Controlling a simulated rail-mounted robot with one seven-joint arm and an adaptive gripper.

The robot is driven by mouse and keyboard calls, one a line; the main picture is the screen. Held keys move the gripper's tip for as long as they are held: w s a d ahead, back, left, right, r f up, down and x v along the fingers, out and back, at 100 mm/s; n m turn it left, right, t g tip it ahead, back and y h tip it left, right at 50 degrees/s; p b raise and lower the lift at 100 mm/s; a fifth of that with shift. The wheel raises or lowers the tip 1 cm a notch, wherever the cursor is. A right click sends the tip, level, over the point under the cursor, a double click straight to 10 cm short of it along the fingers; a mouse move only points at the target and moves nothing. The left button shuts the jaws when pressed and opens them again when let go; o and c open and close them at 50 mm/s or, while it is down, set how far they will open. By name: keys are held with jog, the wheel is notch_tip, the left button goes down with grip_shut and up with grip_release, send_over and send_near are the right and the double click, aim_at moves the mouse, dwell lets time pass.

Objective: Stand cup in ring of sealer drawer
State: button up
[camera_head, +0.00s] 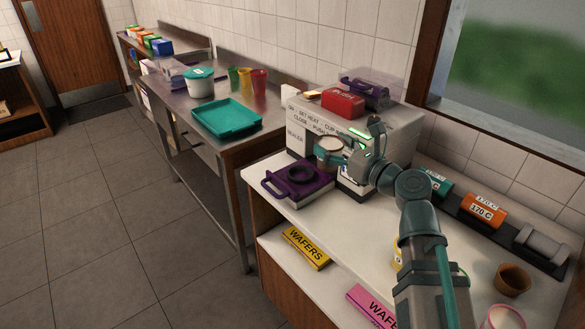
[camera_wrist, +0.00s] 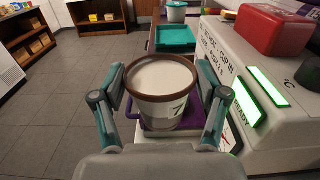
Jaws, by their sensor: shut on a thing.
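A white cup (camera_wrist: 160,78) with a brown rim and a dark mark on its side sits upright between the fingers of my gripper (camera_wrist: 158,100), which is shut on it. In the head view the cup (camera_head: 329,150) is held above the counter, beside the sealer's front. The purple sealer drawer (camera_head: 318,188) is pulled out, with a dark ring (camera_head: 300,174) on top. The cup is above and a little right of the ring there. In the wrist view the drawer (camera_wrist: 134,106) is partly hidden below the cup. The sealer (camera_head: 300,117) is a pale box with printed text.
A red box (camera_head: 343,102) and a purple item under a clear cover (camera_head: 368,88) stand on the sealer. Green lit panels (camera_wrist: 268,86) show on its front. Orange (camera_head: 484,210) and teal rolls sit at right, near a brown cup (camera_head: 512,280). A teal tray (camera_head: 226,118) lies on the steel table.

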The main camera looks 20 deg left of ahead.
jog(key=shift+w+a+f, duration=1.5)
jog(key=shift+a+f, duration=0.2)
jog(key=shift+f, duration=0.45)
jog(key=shift+w+a+f, duration=1.55)
jog(key=shift+a+f, duration=0.2)
jog(key=shift+f, duration=0.4)
jog(key=shift+w+a+f, duration=1.5)
jog(key=shift+a+f, duration=0.2)
jog(key=shift+f, duration=0.45)
jog(key=shift+f, duration=0.1)
jog(key=o, duration=1.4)
jog(key=shift+c, duration=0.2)
jog(key=shift+r, duration=0.2)
jog(key=b+v, duration=0.1)
jog(key=v, duration=0.6)
jog(key=shift+d, duration=0.25)
